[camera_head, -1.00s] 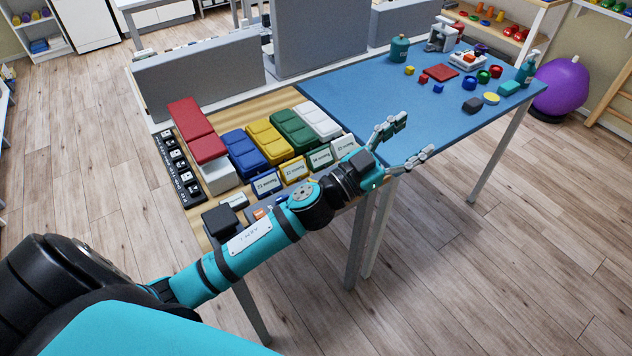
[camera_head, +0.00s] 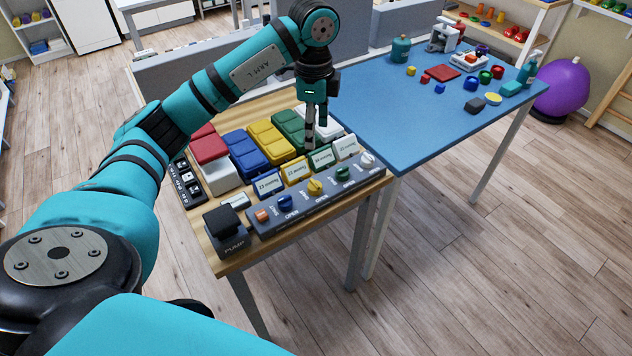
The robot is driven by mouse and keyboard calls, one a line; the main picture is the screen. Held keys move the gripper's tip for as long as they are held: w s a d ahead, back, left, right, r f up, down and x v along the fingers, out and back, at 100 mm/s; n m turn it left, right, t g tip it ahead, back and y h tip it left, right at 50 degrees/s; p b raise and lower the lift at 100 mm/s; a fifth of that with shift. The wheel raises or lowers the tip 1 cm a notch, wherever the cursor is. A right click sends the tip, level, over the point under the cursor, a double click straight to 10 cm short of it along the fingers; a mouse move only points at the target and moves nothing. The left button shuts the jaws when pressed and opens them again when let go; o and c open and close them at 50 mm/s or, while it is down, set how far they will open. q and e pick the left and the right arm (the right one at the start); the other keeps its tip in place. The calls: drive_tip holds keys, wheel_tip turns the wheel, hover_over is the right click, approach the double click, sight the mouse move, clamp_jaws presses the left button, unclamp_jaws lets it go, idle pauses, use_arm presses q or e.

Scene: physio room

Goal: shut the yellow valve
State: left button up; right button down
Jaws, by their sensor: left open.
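The yellow valve (camera_head: 314,187) is a small knob in a row of colored valves on a grey panel along the front of the wooden table. The word OPEN is printed near it; I cannot tell its exact setting. My left gripper (camera_head: 314,142) points down over the green and white cushions, behind the valve row and above the little display cards. It is open, seen nearly edge-on, and apart from the yellow valve. My right gripper is not in view.
Orange (camera_head: 262,215), blue (camera_head: 286,203), green (camera_head: 343,174) and white (camera_head: 367,160) valves flank the yellow one. A black pump block (camera_head: 224,224) stands at the panel's left end. Display cards (camera_head: 295,172) stand close behind the valves. Blue table (camera_head: 390,135) lies to the right.

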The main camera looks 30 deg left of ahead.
sight(315, 182)
use_arm(q)
wheel_tip(315, 182, down, 17)
drive_tip(key=shift+d+f+p, duration=0.1)
drive_tip(key=shift+p, duration=0.95)
drive_tip(key=c, duration=1.2)
drive_tip(key=shift+o, duration=0.2)
